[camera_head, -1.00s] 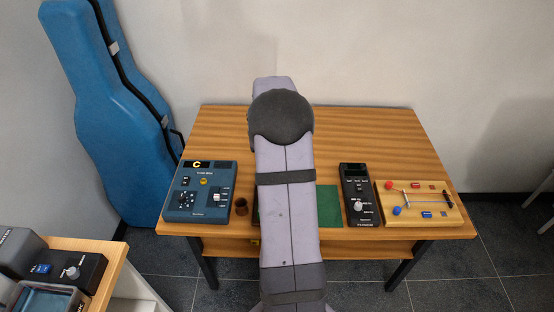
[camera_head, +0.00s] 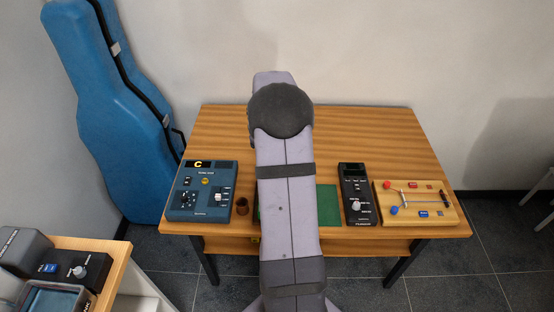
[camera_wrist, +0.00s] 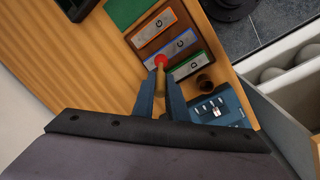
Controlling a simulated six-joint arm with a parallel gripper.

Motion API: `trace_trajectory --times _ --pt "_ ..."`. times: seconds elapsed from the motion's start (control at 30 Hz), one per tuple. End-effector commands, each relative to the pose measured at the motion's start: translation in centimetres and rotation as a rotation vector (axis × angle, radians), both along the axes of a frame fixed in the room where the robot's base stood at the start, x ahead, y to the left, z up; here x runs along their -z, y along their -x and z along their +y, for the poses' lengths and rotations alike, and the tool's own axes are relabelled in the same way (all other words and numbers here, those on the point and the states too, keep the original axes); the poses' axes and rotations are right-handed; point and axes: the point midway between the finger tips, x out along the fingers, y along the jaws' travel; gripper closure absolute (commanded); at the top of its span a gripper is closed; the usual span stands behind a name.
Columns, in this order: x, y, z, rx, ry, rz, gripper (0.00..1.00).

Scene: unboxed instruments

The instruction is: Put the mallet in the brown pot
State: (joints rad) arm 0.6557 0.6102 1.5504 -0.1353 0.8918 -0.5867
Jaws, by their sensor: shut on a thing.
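The mallet (camera_wrist: 161,62) has a red ball head and a light wooden handle. In the wrist view my gripper (camera_wrist: 161,84) is shut on the handle between its two blue fingers, with the red head sticking out beyond the fingertips. The brown pot (camera_wrist: 204,84) is a small dark round cup to the right of the mallet in the wrist view, apart from it. In the head view the brown pot (camera_head: 242,206) stands near the table's front edge, just left of my arm. There my arm hides the gripper and mallet.
Lettered bars (camera_wrist: 170,45) lie beside the mallet head. A blue device (camera_head: 201,190) stands left of the pot. A green mat (camera_head: 328,205), a black device (camera_head: 356,193) and a wooden board (camera_head: 413,203) lie to the right. The table's back (camera_head: 370,130) is clear.

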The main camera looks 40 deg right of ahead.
Motion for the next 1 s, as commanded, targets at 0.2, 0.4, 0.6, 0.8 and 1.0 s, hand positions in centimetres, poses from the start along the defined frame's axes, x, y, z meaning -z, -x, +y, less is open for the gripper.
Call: trace_trajectory --times 0.2,0.4,0.6,0.8,1.0 --pt "-0.4 -0.6 1.0 -0.005 -0.011 -0.013 1.0" --pt "-1.3 -2.6 5.0 -0.013 -0.062 -0.067 1.0" --pt "-2.1 -4.4 9.4 -0.009 -0.115 -0.125 1.0" --pt "-2.2 -5.1 11.5 0.0 -0.14 -0.152 1.0" --pt "-1.9 -5.2 11.6 0.001 -0.142 -0.153 1.0"
